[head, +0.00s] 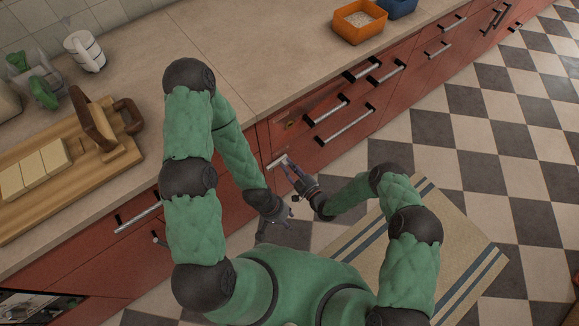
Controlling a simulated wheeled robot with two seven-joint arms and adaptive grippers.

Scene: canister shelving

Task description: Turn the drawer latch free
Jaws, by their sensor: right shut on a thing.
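A short pale bar (276,161) sits on the red cabinet front and looks like the drawer latch; its exact turn is too small to tell. My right gripper (287,165) reaches up to the cabinet front and is shut on this bar at its fingertips. A small brass-coloured piece (290,125) shows higher on the drawer front (303,118). My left gripper (287,209) hangs lower, in front of the cabinet and apart from the latch. Its small dark fingers do not show clearly whether they are open.
Several bar handles (345,124) stick out from the red fronts on the right. The worktop (220,45) holds a wooden board (25,205), a white mug (84,51) and an orange tray (357,35). A striped mat (455,235) lies on the checkered floor.

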